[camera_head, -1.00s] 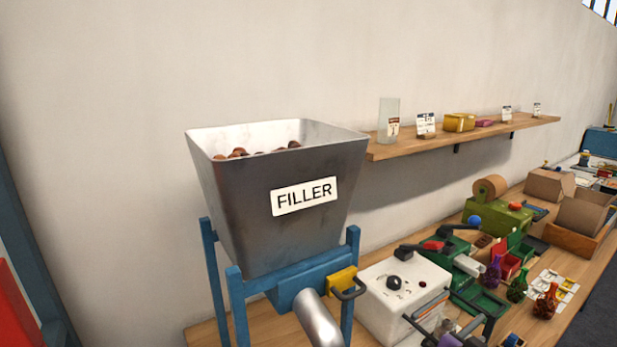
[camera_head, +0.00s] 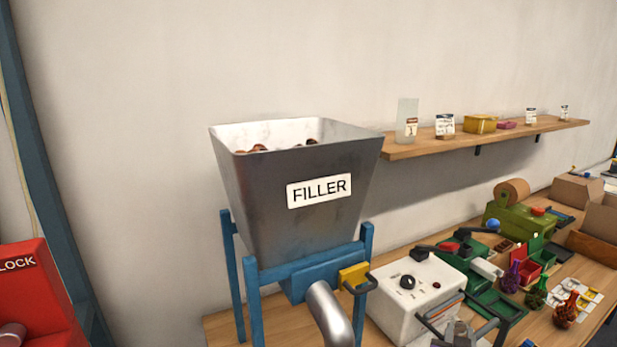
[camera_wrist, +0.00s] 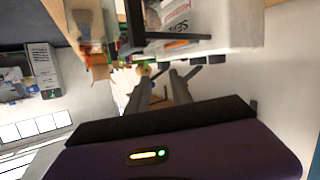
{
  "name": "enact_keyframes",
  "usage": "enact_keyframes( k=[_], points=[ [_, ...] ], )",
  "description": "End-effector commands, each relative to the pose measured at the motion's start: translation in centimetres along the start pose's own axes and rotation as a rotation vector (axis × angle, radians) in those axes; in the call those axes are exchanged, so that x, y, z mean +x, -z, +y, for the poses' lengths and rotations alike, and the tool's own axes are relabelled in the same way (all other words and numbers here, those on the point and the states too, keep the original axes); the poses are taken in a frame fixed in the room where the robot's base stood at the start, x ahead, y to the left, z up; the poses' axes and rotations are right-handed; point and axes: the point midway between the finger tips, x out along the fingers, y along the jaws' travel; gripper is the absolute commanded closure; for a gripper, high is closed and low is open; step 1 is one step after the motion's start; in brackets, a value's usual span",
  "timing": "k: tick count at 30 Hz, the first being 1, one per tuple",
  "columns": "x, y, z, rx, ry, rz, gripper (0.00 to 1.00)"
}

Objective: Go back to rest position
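My gripper (camera_wrist: 160,78) shows in the wrist view with its two grey fingers apart and nothing seen held between them. Its dark purple body fills the bottom of that view. The white machine, with partly readable lettering, also shows close by at the top of the wrist view (camera_wrist: 230,25).
The steel FILLER hopper (camera_head: 300,205) with chestnuts stands on blue legs at centre. A red LOCK unit (camera_head: 35,300) is at left. The workbench (camera_head: 285,325) to the right is crowded with green tools and small bottles. A wall shelf (camera_head: 500,135) holds several small items.

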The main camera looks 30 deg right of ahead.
Motion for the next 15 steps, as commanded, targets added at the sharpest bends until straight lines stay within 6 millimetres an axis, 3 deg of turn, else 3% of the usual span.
enact_keyframes(
  k=[5, 9, 15],
  points=[
    [-5.8, -2.0, -4.9, -0.088, 0.257, 0.069, 0.73],
    [-12.7, -3.4, -7.8, -0.133, 0.464, 0.144, 0.73],
    [-22.5, -4.5, -8.4, -0.143, 0.686, 0.231, 0.73]
  ],
)
